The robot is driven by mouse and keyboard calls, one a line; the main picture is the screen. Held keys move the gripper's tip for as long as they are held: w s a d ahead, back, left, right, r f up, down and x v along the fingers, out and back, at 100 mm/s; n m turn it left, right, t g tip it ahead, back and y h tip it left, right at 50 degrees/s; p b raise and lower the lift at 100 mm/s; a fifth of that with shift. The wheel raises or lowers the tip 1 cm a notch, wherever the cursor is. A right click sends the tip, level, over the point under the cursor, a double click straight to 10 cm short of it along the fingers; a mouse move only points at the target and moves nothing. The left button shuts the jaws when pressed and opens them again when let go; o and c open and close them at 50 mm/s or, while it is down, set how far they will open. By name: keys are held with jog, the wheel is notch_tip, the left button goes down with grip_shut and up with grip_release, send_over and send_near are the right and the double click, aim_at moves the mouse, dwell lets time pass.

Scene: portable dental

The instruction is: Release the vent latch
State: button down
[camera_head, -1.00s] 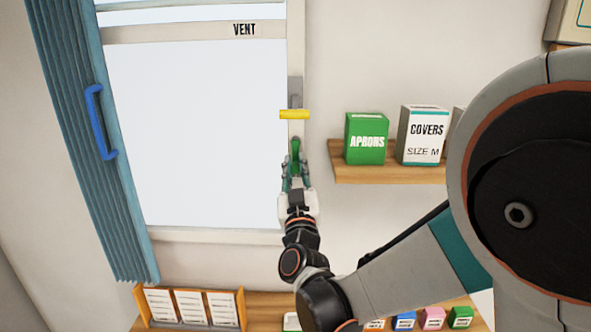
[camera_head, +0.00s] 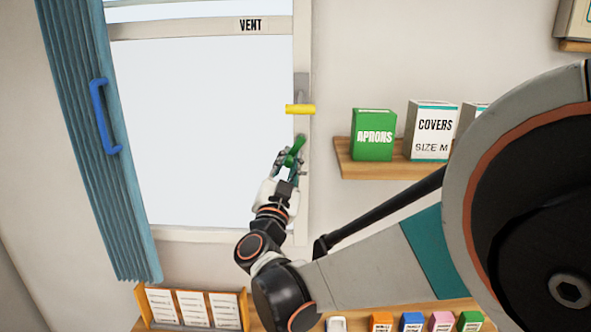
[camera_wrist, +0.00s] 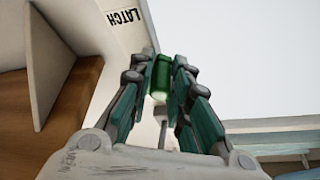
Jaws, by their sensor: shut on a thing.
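The vent window (camera_head: 205,130), labelled VENT on its top rail, fills the left half of the head view. A green latch handle (camera_head: 297,147) sits low on its right frame post and leans, its lower end to the left. My gripper (camera_head: 288,161) is shut on this handle from below. A yellow handle (camera_head: 300,109) lies horizontally on a grey plate above the green one. The latch's inner parts are hidden.
A blue curtain (camera_head: 85,170) with a blue handle (camera_head: 99,118) hangs at the left. A wooden shelf (camera_head: 375,172) at the right holds a green aprons box (camera_head: 373,134) and a covers box (camera_head: 430,130). A card rack (camera_head: 193,306) and small coloured boxes stand below.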

jog(key=shift+a+r+m+g+h, duration=0.35)
jog(key=shift+m+h, duration=0.1)
jog(key=shift+m, duration=0.7)
jog(key=shift+a+r+m+g+h, duration=0.3)
jog(key=shift+m+h, duration=0.1)
jog(key=shift+m, duration=0.7)
jog(key=shift+a+r+m+g+h, duration=0.35)
jog(key=shift+m+h, duration=0.1)
jog(key=shift+m, duration=0.7)
jog(key=shift+r, duration=0.1)
jog(key=c, duration=1.5)
grip_release()
jog(key=shift+d+f, duration=0.1)
jog(key=shift+f, duration=0.1)
